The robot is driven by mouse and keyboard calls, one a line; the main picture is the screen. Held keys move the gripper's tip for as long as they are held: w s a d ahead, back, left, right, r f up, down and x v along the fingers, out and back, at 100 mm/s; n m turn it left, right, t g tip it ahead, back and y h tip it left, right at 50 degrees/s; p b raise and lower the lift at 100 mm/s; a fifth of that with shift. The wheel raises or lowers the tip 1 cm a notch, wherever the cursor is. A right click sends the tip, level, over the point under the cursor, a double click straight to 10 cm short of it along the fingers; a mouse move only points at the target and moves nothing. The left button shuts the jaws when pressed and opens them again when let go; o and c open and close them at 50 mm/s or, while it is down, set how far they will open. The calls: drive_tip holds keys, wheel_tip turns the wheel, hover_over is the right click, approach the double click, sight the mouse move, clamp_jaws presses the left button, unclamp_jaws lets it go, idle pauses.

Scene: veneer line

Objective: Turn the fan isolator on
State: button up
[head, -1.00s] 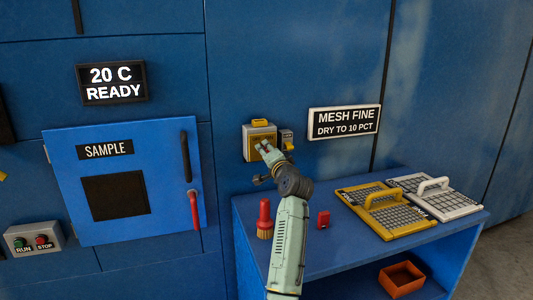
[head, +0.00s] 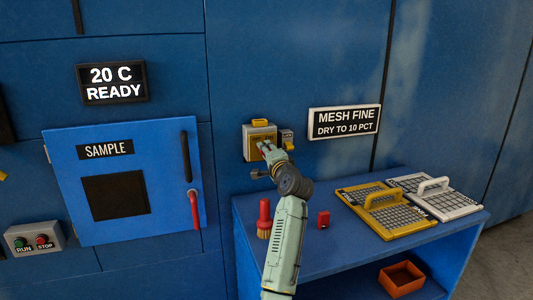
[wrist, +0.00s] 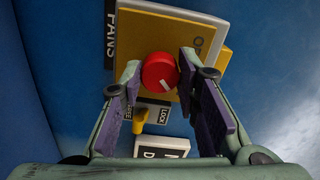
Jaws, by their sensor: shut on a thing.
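The fan isolator is a grey box with a yellow plate (head: 259,134) on the blue wall, marked FANS in the wrist view. Its round red knob (wrist: 160,71) has a white pointer line slanting down to the right. My gripper (head: 265,147) reaches up to the front of the isolator. In the wrist view my gripper (wrist: 161,66) has one finger on each side of the knob and is shut on it. The lettering by the knob is partly hidden by the right finger.
A small grey-and-yellow box (head: 287,138) sits right of the isolator. A SAMPLE door (head: 150,164) with a red handle is at left.

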drive_tip(key=o, duration=1.2)
drive_tip(key=v, duration=1.2)
